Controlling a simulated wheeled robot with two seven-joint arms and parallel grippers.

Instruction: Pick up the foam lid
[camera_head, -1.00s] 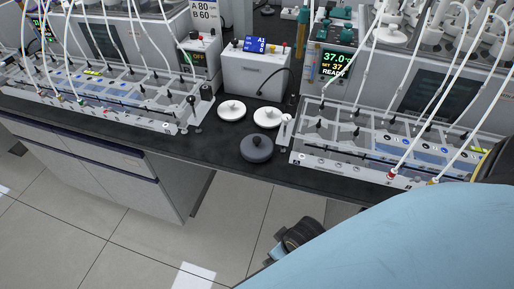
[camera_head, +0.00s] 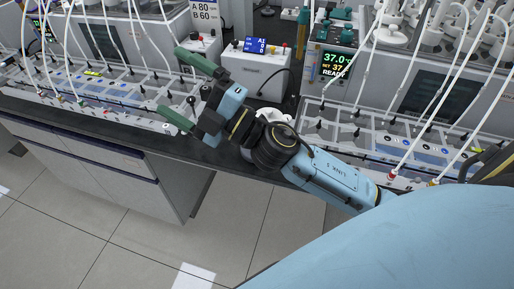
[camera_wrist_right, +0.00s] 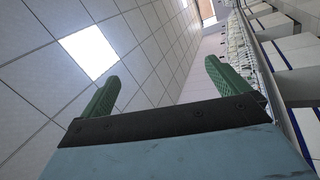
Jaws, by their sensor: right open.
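My right gripper (camera_head: 172,83) reaches in from the right over the bench, its two green fingers pointing left and spread apart with nothing between them. It also shows empty in the right wrist view (camera_wrist_right: 162,70). The round lids on the bench are mostly hidden behind my right wrist and hand. Part of a white lid (camera_head: 273,113) shows just above the wrist. Another white lid and a dark grey lid are covered now; I cannot tell which lid is the foam one. My left gripper is out of view.
A clear reactor rack with tubes (camera_head: 95,91) stands left, close to the fingertips. Another rack (camera_head: 375,165) stands right, near my forearm. A white box with a blue display (camera_head: 255,75) stands behind the hand. The bench's dark front edge runs below.

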